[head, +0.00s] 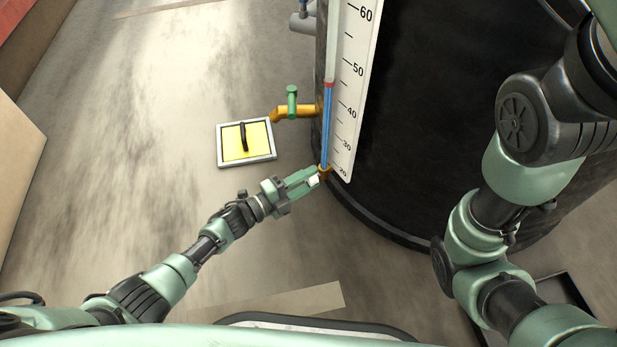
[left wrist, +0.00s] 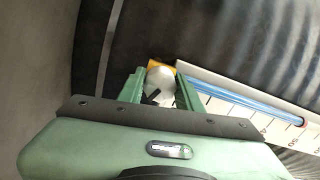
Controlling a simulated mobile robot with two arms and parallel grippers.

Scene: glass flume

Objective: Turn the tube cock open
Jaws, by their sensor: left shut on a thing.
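The tube cock (head: 313,181) is at the foot of the sight tube (head: 327,125), low on the dark tank's side. In the left wrist view it shows as a white rounded knob (left wrist: 160,84) with a black mark, in front of a yellow-orange fitting (left wrist: 157,65). My left gripper (head: 312,180) is shut on the cock, with one green finger on each side of it. The tube has blue liquid up to a red mark. My right arm reaches in at the right, but its gripper is out of view.
A white scale board (head: 358,70) stands beside the tube on the black tank (head: 440,130). A yellow pipe (head: 296,112) with a green-handled valve (head: 292,98) juts out left. A yellow hatch (head: 232,140) with grey frame lies on the floor.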

